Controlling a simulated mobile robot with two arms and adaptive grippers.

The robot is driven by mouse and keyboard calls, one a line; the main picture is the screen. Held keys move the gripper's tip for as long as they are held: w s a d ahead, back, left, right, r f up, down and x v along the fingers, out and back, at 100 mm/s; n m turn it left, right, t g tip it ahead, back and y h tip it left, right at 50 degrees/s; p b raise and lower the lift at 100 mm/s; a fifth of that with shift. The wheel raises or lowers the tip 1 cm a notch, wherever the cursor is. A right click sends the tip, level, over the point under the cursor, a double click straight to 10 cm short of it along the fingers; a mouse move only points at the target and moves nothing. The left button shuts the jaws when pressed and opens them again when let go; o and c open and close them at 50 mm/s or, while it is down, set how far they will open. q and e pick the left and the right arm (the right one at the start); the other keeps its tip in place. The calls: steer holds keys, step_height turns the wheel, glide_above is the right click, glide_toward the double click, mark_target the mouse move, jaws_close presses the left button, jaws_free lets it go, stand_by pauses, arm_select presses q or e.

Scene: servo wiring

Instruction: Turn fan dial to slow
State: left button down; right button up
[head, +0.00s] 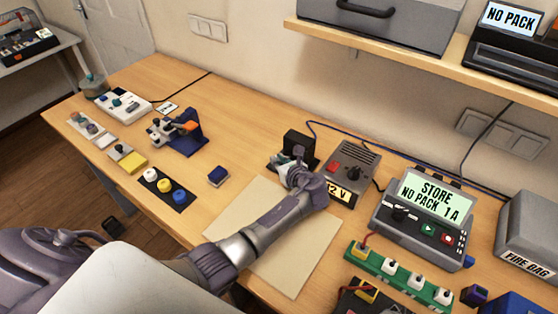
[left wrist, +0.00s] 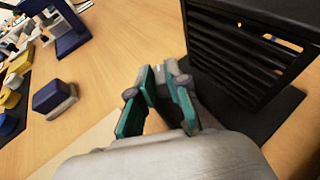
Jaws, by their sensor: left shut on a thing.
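The fan is the black box (head: 299,143) on a dark base, near the wall in the middle of the table in the head view. Its slatted grille (left wrist: 252,50) fills the upper right of the left wrist view. My left gripper (head: 284,163) is down at the fan's front base. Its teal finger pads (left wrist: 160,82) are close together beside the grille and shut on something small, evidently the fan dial. The dial itself is hidden by the fingers, so its setting cannot be read. My right gripper is not in view.
A grey supply box (head: 348,170) with a yellow display stands just right of the fan. A pale mat (head: 300,250) lies under my left arm. A dark blue block (head: 218,176) sits to the left. A meter reading "STORE NO PACK 1A" (head: 432,205) stands farther right.

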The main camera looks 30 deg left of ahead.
arm_select(q)
steer(key=c, duration=1.1)
jaws_free()
steer(key=shift+c, duration=0.2)
steer(key=shift+d, duration=0.1)
steer(key=v, duration=1.2)
steer(key=shift+f, duration=0.1)
